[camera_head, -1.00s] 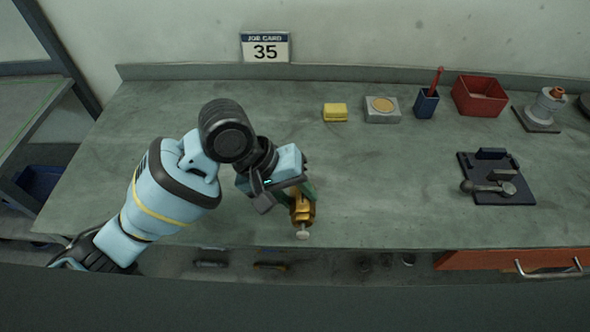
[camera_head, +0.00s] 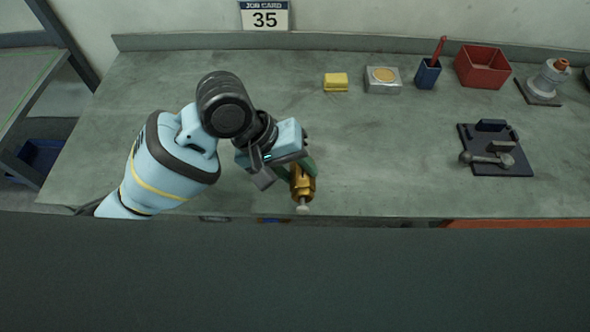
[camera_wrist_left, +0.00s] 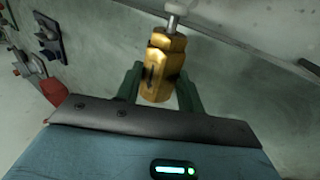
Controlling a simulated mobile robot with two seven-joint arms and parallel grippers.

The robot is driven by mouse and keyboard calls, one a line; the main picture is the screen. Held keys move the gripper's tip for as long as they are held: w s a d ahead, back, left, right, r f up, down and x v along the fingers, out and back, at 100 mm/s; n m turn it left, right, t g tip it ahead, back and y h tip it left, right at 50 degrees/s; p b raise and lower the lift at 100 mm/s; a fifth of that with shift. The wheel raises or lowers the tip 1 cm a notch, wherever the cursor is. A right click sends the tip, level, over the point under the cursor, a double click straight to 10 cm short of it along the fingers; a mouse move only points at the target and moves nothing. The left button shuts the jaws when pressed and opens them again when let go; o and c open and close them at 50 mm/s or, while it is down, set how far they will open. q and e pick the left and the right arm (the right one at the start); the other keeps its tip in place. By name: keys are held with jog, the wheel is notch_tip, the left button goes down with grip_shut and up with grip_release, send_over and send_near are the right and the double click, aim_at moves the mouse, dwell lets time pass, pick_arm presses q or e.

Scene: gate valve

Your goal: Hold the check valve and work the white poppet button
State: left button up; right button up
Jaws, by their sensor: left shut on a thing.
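The check valve (camera_head: 302,183) is a brass hex body near the front edge of the bench. Its white poppet button (camera_head: 303,208) sits on the end that points toward the front edge. My left gripper (camera_head: 298,174) is shut on the valve body from the far side. In the left wrist view the green fingers (camera_wrist_left: 160,88) lie on either side of the brass valve (camera_wrist_left: 163,65). The pale button and its stem (camera_wrist_left: 176,12) stick out at the top of that view, partly cut off. My right gripper is not in view.
A yellow sponge (camera_head: 336,82), a grey tin (camera_head: 382,80), a blue cup (camera_head: 428,74) and a red bin (camera_head: 482,67) stand along the back. A dark fixture plate (camera_head: 496,150) lies at the right. The bench (camera_head: 400,190) right of the valve is clear.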

pick_arm(q)
jog(key=shift+w+r, duration=0.15)
jog(key=shift+w, duration=3.35)
jog(key=shift+w+a, duration=0.1)
jog(key=shift+w, duration=2.8)
jog(key=shift+w+b, duration=0.35)
jog(key=shift+w, duration=0.7)
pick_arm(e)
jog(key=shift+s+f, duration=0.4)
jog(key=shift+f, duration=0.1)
pick_arm(q)
jog(key=shift+f, duration=0.5)
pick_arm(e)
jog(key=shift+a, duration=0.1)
pick_arm(q)
jog(key=shift+f, duration=0.7)
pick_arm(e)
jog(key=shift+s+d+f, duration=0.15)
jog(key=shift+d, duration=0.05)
